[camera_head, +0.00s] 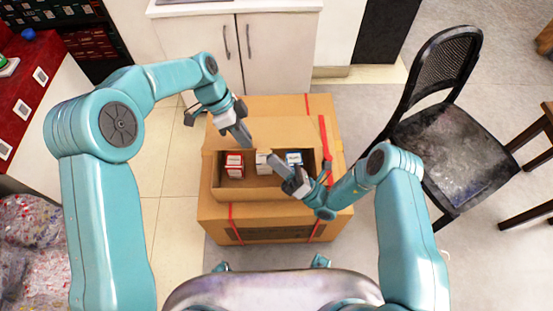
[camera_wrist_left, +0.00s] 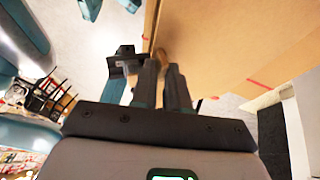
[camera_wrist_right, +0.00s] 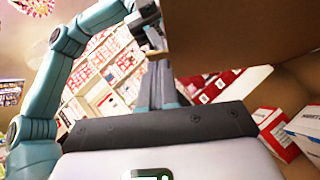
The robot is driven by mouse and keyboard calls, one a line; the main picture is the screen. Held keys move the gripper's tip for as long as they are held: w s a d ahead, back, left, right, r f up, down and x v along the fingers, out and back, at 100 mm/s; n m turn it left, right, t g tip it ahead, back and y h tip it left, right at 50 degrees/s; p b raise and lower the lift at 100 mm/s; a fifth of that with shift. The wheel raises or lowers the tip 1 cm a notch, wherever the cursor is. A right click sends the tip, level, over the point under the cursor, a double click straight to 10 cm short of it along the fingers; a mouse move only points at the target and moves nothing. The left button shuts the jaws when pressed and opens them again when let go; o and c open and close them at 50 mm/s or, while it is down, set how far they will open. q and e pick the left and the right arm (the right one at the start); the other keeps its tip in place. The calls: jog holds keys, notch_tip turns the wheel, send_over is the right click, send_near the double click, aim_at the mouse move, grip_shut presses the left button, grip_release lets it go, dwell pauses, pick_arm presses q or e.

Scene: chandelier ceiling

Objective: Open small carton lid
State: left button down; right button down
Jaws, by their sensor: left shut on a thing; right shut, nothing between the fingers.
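The small brown carton (camera_head: 222,188) sits on top of a larger carton, its top open in the head view. Its lid flap (camera_head: 285,132) stands at the back edge of the opening; its brown board also fills the upper right of the left wrist view (camera_wrist_left: 230,40). My left gripper (camera_head: 246,140) is at the lid's left part, shut on its edge; the exact contact is hard to see. My right gripper (camera_head: 272,159) is shut and empty over the opening, in front of the lid. Its closed fingers show beside brown board in the right wrist view (camera_wrist_right: 158,75).
Inside the carton stand a red-and-white box (camera_head: 234,166), a white box (camera_head: 263,163) and a blue-and-white box (camera_head: 294,158). The larger carton (camera_head: 275,232) has red straps. A black chair (camera_head: 445,140) stands right; white cabinets (camera_head: 280,55) stand behind.

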jog(key=shift+w+r, duration=0.2)
jog(key=shift+r, duration=0.1)
